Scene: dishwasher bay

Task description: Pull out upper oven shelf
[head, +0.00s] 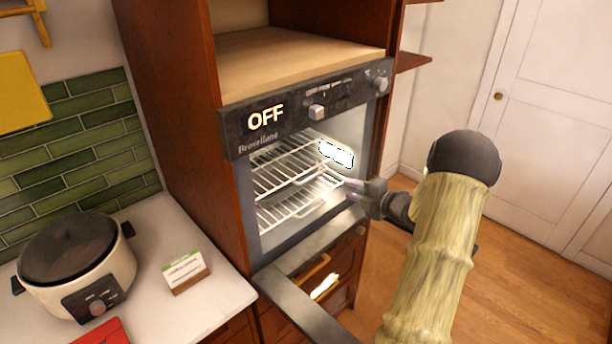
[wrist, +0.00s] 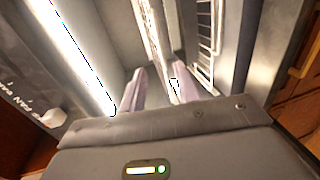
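The oven (head: 305,115) is open, and two wire shelves show inside. The upper oven shelf (head: 285,165) lies level above the lower shelf (head: 300,205). My gripper (head: 350,186) is at the right side of the oven opening, close to the front of the shelves. I cannot tell if it touches the upper shelf. In the wrist view the two pale fingers of my gripper (wrist: 158,88) stand apart with a gap between them. White wire bars (wrist: 205,40) show beyond the right finger. I see nothing clearly held.
The oven door (head: 305,310) is lowered in front of the opening. A control panel (head: 300,110) reading OFF is above. A white counter (head: 200,310) with a cooker (head: 80,265) and a small card (head: 185,270) is at left. Wooden floor (head: 530,270) is clear at right.

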